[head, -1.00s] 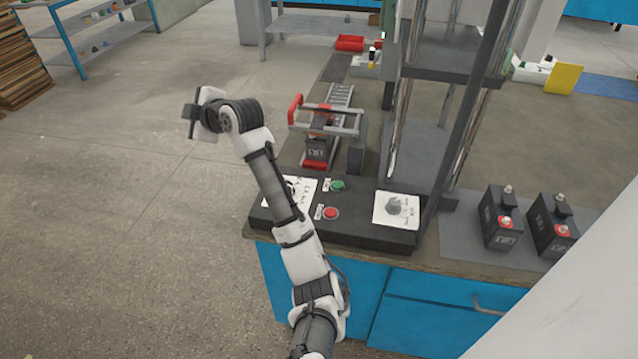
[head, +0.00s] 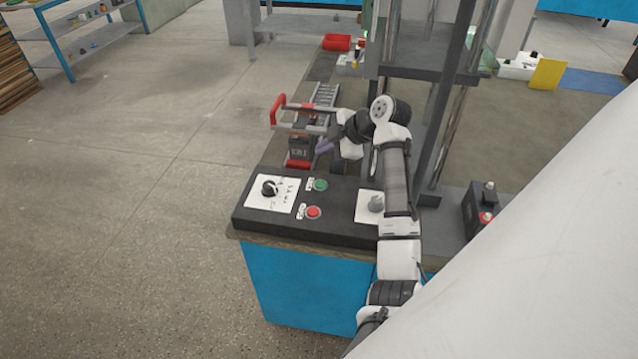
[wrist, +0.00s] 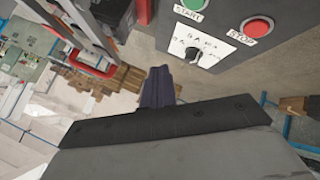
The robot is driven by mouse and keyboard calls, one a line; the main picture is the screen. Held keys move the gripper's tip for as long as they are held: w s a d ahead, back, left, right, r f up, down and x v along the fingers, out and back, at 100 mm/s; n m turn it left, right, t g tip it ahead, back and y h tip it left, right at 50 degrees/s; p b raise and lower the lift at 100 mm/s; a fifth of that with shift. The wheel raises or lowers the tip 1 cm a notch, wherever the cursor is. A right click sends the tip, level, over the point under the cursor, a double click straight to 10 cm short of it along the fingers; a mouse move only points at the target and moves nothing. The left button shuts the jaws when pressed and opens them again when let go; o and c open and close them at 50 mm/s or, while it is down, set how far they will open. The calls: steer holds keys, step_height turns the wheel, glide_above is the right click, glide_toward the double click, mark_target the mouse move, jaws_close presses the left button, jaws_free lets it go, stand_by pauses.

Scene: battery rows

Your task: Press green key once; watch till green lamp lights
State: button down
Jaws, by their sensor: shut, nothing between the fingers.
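The green key (head: 320,185) is on the dark sloped control panel (head: 335,236), above the red key (head: 313,212). In the wrist view the green key (wrist: 195,4), labelled START, is cut by the top edge, with the red STOP key (wrist: 257,27) to its right. My gripper (head: 324,147) is shut and empty, above and behind the panel in the head view, apart from the green key. Its closed fingers (wrist: 158,84) show dark purple in the wrist view. A small bright green spot (head: 365,35) shows on the rear post; I cannot tell whether it is the lamp.
A black selector knob (head: 269,188) is at the panel's left and a grey knob (head: 376,203) at its right, partly behind my arm. Behind the panel stand a red-handled fixture (head: 277,109) and metal posts (head: 448,110).

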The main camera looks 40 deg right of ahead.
steer(key=shift+f, duration=0.1)
stand_by(0.3)
steer(key=b, duration=0.4)
glide_above(324, 185)
step_height(324, 185, down, 8)
steer(key=shift+d+r, duration=0.1)
steer(key=shift+r, duration=0.05)
steer(key=shift+f+b, duration=0.3)
steer(key=shift+f, duration=0.2)
steer(key=shift+f, duration=0.1)
stand_by(1.4)
steer(key=shift+f+b, duration=0.3)
steer(key=shift+b, duration=0.15)
steer(key=shift+f+b, duration=0.45)
stand_by(0.4)
steer(key=shift+r, duration=0.1)
steer(key=shift+r+p, duration=0.35)
steer(key=shift+r, duration=0.4)
